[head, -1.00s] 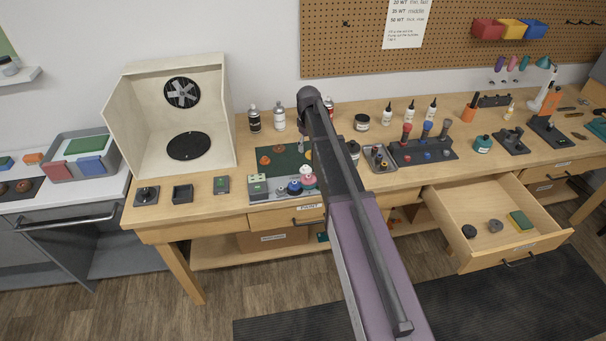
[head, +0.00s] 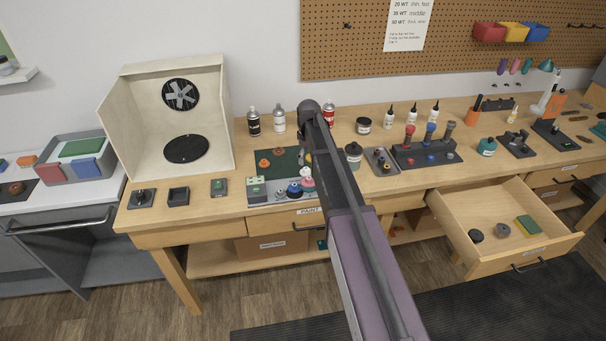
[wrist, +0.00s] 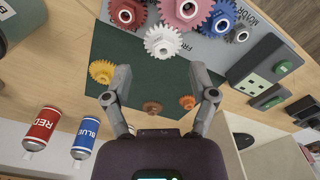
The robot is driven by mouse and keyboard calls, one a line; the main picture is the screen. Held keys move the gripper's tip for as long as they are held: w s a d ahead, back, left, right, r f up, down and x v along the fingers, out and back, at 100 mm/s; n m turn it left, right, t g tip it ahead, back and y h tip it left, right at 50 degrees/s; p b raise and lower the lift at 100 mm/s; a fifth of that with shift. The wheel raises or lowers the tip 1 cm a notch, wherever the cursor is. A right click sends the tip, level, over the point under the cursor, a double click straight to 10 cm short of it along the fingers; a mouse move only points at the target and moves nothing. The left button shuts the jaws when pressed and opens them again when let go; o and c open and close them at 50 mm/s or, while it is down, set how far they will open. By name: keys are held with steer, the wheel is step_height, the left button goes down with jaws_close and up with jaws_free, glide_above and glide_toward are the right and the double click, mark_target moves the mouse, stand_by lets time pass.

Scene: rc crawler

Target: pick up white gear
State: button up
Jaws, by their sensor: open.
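The white gear (wrist: 162,42) lies at the upper middle of the wrist view, at the edge of a dark green mat (wrist: 136,55). A large red-pink gear (wrist: 186,8) is just above it and close to it. My gripper (wrist: 158,72) is open, its two fingers spread with nothing between the tips. The fingertips appear just below the white gear in the picture, one to each side.
A blue gear (wrist: 218,18) and a grey gear (wrist: 238,35) lie to the right. A grey box with a green button (wrist: 262,67) is at right. Red (wrist: 41,130) and blue (wrist: 86,137) paint cans stand lower left.

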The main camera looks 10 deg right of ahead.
mark_target(306, 170)
steer(key=f+b, duration=0.3)
steer(key=shift+w+a+f, duration=0.15)
steer(key=shift+a+f, duration=0.05)
steer(key=shift+a, duration=0.1)
steer(key=shift+f+b, duration=0.9)
steer(key=shift+b, duration=0.25)
steer(key=shift+c, duration=0.2)
steer(key=c, duration=0.9)
